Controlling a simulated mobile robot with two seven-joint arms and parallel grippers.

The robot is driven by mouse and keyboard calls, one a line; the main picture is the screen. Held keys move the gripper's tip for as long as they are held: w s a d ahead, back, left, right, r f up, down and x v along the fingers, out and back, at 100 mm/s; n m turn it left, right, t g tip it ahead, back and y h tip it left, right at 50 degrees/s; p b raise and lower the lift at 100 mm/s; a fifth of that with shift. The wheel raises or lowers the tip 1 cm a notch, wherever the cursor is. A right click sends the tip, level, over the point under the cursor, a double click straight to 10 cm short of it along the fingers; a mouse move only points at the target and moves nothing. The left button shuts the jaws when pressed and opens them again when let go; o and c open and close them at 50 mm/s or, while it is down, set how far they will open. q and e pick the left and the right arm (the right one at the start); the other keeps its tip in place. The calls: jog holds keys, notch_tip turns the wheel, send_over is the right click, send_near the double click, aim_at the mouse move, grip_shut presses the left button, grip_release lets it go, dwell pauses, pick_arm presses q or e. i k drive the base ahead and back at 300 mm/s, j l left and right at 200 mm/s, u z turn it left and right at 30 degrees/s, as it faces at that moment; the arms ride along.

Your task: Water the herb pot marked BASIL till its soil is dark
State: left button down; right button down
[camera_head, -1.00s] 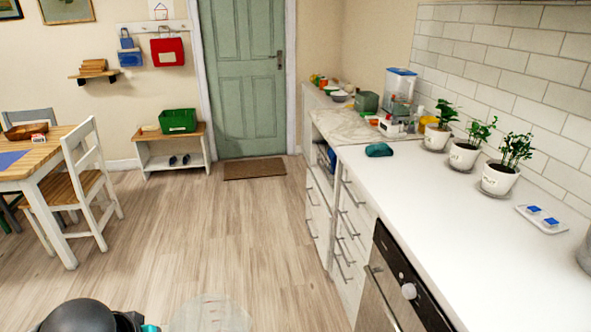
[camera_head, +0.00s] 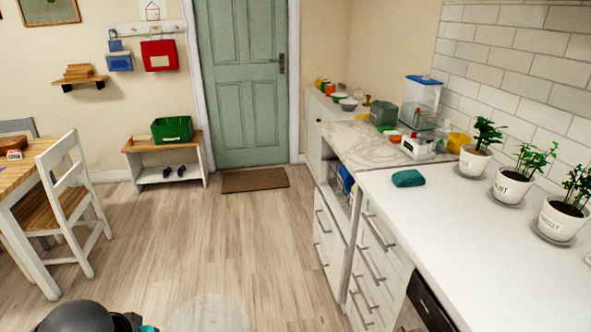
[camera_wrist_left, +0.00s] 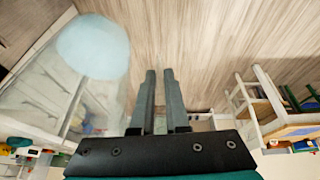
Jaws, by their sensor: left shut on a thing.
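Three white herb pots stand in a row on the white counter in the head view: a far pot (camera_head: 474,162), a middle pot (camera_head: 510,188) and a near pot (camera_head: 561,220). The middle label seems to read MINT and the near one PARSLEY; the far label is too small to read. My left gripper (camera_wrist_left: 159,75) is shut in the left wrist view. Beside its fingers is a clear vessel (camera_wrist_left: 45,100) with pale blue content; its grip point is hard to see. The vessel's translucent round top (camera_head: 208,314) shows at the head view's bottom edge. My right gripper is out of view.
A teal cloth (camera_head: 408,178) lies on the counter (camera_head: 440,215). A white appliance (camera_head: 418,147) and a clear blue-lidded container (camera_head: 420,95) stand beyond it. Drawers (camera_head: 370,260) face the open floor (camera_head: 230,240). A chair (camera_head: 75,190) and table are at left.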

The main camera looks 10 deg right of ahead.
aim_at(474, 160)
jog(key=i, duration=3)
jog(key=i+j+z, duration=0.1)
jog(key=i+z, duration=0.2)
jog(key=i, duration=0.25)
jog(key=z, duration=2.7)
